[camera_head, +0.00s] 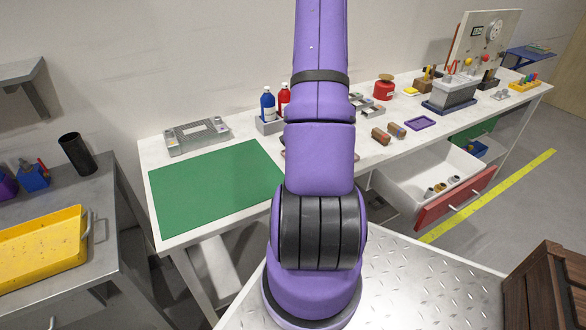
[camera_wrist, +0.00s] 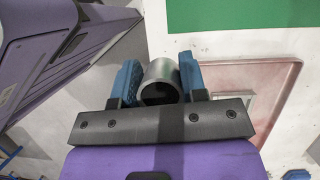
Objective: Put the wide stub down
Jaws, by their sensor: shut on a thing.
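The wide stub (camera_wrist: 160,72) is a grey, hollow, round tube seen end-on in the wrist view. My gripper (camera_wrist: 159,82) has its two blue fingers closed on either side of it. Below and to the right of the stub lies a pinkish, shallow tray or plate (camera_wrist: 284,76) on the white bench top (camera_wrist: 188,18). I cannot tell whether the stub touches anything below it. In the head view my purple arm hides the gripper and the stub.
A green mat (camera_head: 215,190) covers the bench's left part. A grey rack (camera_head: 197,136), a blue bottle (camera_head: 267,104) and a red bottle (camera_head: 284,99) stand behind. Brown cylinders (camera_head: 380,136) and a purple tray (camera_head: 420,123) lie right. A drawer (camera_head: 400,190) stands open in front.

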